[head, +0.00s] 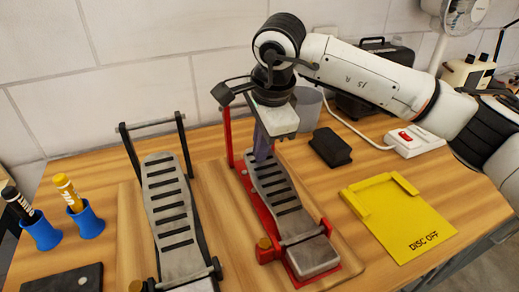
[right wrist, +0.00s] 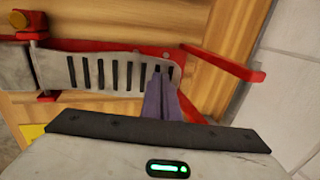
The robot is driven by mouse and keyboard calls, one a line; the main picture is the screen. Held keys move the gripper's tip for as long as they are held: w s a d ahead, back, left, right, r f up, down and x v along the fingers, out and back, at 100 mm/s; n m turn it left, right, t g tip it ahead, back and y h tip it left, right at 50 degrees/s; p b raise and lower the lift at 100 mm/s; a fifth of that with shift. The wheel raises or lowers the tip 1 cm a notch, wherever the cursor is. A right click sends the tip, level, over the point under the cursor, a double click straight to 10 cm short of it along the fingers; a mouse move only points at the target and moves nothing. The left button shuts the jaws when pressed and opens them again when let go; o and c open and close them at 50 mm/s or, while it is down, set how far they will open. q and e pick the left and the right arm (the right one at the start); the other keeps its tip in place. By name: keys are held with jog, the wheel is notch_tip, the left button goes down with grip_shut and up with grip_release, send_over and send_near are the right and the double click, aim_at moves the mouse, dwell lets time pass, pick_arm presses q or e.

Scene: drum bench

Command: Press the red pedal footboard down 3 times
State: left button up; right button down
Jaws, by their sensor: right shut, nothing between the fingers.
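The red pedal (head: 285,225) stands on a wooden board right of the middle of the bench, with a grey slotted footboard (head: 271,186) on a red frame. The footboard also shows in the right wrist view (right wrist: 90,71), with its red frame around it. My right gripper (head: 264,155) is shut and empty, its purple fingers pointing down at the far end of the footboard. In the right wrist view its fingertips (right wrist: 162,76) overlap the last slots; they look at or very close to the surface, and I cannot tell if they touch. My left gripper is not in view.
A second pedal with a black frame (head: 168,205) stands to the left. Blue cups with markers (head: 85,222) are at far left. A black block (head: 330,147), a yellow tray (head: 403,217) and a white switch box (head: 413,140) lie to the right. A wall is behind.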

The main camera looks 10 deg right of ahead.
jog(key=w+v, duration=0.2)
jog(key=v, duration=1)
jog(key=shift+w+a+r+b, duration=0.15)
jog(key=shift+a+r+b, duration=0.15)
jog(key=shift+r, duration=0.15)
